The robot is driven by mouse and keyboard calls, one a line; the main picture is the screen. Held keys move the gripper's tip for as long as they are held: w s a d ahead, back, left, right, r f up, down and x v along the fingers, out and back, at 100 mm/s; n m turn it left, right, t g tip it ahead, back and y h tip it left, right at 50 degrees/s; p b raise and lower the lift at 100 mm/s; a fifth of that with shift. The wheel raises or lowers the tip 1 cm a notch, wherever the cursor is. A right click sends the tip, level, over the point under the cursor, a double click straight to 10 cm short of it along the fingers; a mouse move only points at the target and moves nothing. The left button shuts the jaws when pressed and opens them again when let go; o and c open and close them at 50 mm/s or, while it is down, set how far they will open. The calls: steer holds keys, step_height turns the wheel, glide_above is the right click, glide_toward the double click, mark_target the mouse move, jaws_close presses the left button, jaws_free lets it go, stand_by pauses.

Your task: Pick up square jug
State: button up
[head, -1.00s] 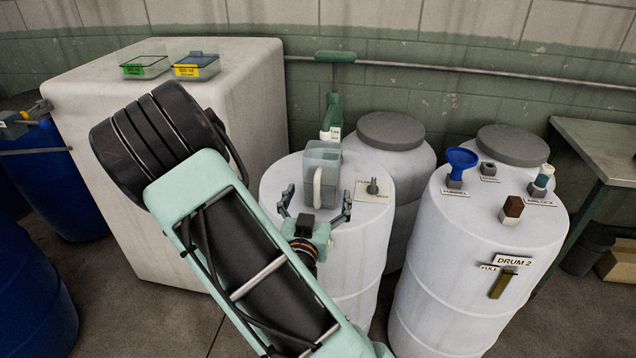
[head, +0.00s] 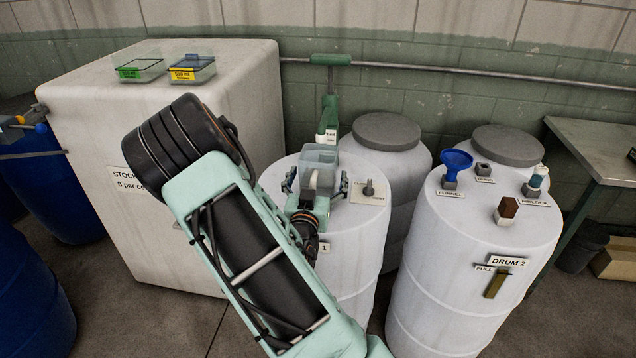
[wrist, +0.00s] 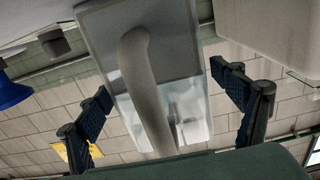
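The square jug (head: 321,157) is a translucent grey box with a pale handle, standing upright on top of the white drum at the centre. In the wrist view the jug (wrist: 187,60) fills the middle, its handle (wrist: 138,70) facing the camera. My gripper (head: 315,181) is at the jug's near, handle side. Its two dark fingers are spread, one to each side of the jug. In the wrist view my gripper (wrist: 161,84) is open, with visible gaps between both fingers and the jug. My gripper hides the jug's lower part in the head view.
A labelled plate with a grey fitting (head: 369,188) sits close right of the jug. A green-handled tool (head: 329,110) stands behind it. A big white tank (head: 90,115) is at left. Drum 2 (head: 455,290) at right carries a blue funnel (head: 456,160) and small parts.

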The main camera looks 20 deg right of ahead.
steer(key=c, duration=1.8)
steer(key=shift+r, duration=0.1)
steer(key=shift+c, duration=0.3)
steer(key=shift+w+r, duration=0.1)
